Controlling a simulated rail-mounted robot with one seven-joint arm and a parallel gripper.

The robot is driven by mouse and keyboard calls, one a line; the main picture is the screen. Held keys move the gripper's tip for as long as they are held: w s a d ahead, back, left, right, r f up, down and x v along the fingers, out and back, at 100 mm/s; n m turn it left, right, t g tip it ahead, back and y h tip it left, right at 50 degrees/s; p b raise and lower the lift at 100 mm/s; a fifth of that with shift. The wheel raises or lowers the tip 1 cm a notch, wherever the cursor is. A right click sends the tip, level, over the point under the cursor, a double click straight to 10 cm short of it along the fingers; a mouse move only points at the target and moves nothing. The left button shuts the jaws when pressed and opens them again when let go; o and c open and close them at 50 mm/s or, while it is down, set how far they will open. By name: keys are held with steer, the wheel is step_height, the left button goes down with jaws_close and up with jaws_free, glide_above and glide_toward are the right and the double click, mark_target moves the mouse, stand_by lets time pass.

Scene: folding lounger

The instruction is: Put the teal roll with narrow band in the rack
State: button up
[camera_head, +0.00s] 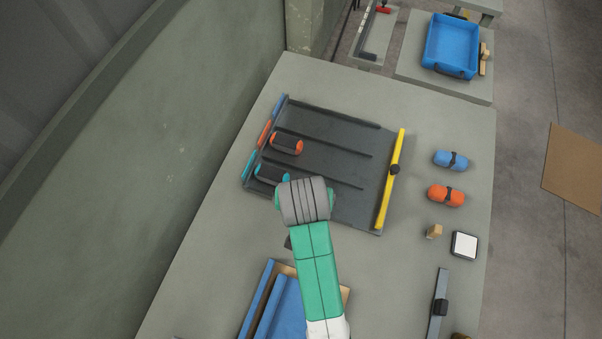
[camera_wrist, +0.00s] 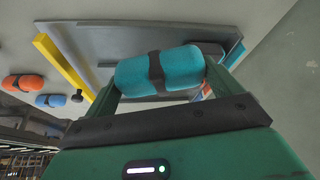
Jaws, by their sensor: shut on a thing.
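The teal roll with a narrow dark band (camera_wrist: 183,68) is held crosswise between the fingers of my gripper (camera_wrist: 160,76). In the head view my gripper (camera_head: 304,200) hides most of it; only teal edges show at either side. The rack (camera_head: 335,130) is a dark tray with lanes split by low ridges, with blue, orange and teal marks along its left edge. My gripper is over the rack's near lane, the teal-marked one. A teal roll with a wide dark band (camera_head: 271,174) lies at that lane's left end. Whether the held roll touches the rack is unclear.
An orange wide-banded roll (camera_head: 287,143) lies in the middle lane. A yellow bar (camera_head: 391,180) with a black knob closes the rack's right side. A blue roll (camera_head: 450,160) and an orange roll (camera_head: 445,196) lie on the table to the right.

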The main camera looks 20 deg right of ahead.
steer(key=s+d+f+m+p, duration=0.1)
steer(key=s+f, duration=0.1)
steer(key=s, duration=0.1)
steer(key=s+d+f+m+h+p, duration=0.1)
steer(key=s+f, duration=0.1)
steer(key=s, duration=0.2)
steer(key=s+d+f+m+p, duration=0.1)
steer(key=s+f+p, duration=0.1)
steer(key=s, duration=0.1)
steer(key=shift+s+d+f+m+g, duration=0.1)
steer(key=shift+s+d+m+g, duration=0.05)
steer(key=shift+s+m+g, duration=0.15)
steer(key=w+d, duration=0.1)
steer(key=w, duration=0.4)
steer(key=w+d+f+b, duration=0.1)
steer(key=w, duration=0.4)
steer(key=w+d, duration=0.1)
steer(key=w, duration=0.5)
steer(key=shift+f, duration=0.2)
steer(key=shift+a+f+b, duration=0.1)
steer(key=shift+f+b, duration=0.35)
steer(key=shift+f, duration=1.3)
steer(key=shift+s+f, duration=0.1)
